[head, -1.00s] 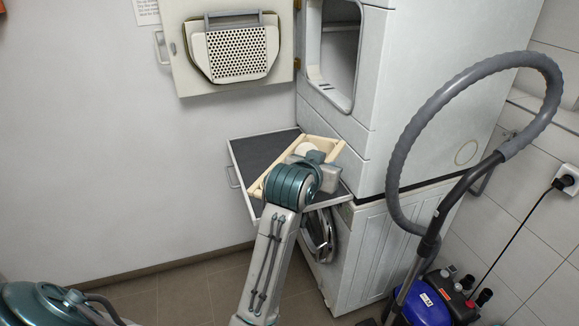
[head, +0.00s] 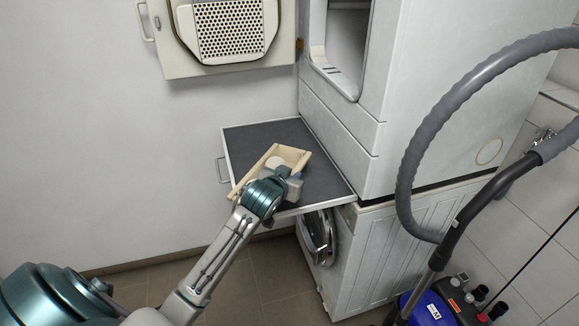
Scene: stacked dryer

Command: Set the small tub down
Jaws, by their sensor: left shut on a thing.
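The small tub (head: 253,173) is a pale, wood-coloured open box with a rounded whitish thing inside it. It is over the dark-topped pull-out shelf (head: 322,167) between the dryer and the washing machine, toward the shelf's front left. My left gripper (head: 289,178) is shut on the tub from its near right side. My wrist hides the fingertips and the tub's near part. I cannot tell whether the tub touches the shelf or hangs just above it. My right gripper is not in view.
The dryer (head: 345,125) stands behind the shelf with its door (head: 225,58) swung open to the left. The washing machine (head: 370,250) is below. A vacuum hose (head: 425,140) arches at the right. Bare shelf lies behind and right of the tub.

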